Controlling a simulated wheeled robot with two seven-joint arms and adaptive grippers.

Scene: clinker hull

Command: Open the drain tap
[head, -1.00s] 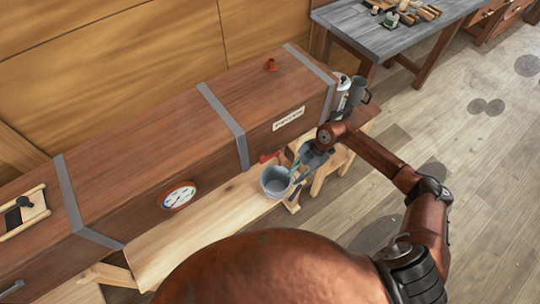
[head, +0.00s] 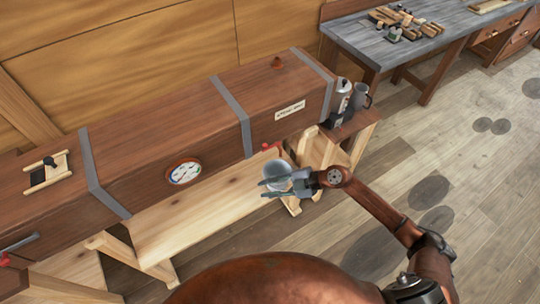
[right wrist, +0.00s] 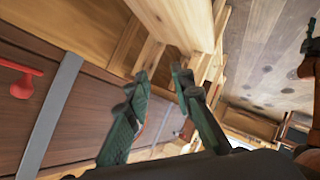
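A small red tap (head: 267,147) is on the lower front of the long wooden box (head: 140,128), near its right end. In the right wrist view a red lever handle (right wrist: 24,80) shows at the left edge, beside a grey band. A grey bucket (head: 275,170) is at the right end of the pale bench, just below the tap. My right gripper (head: 270,187) is in front of the bucket and overlaps it in the head view. In the wrist view its green-padded fingers (right wrist: 158,88) are apart and empty, away from the red handle. My left gripper is not in view.
The pale bench (head: 200,208) runs along the box front. A gauge (head: 184,173) and a label (head: 290,109) are on the box. A workbench (head: 395,50) stands behind. The floor at right is clear.

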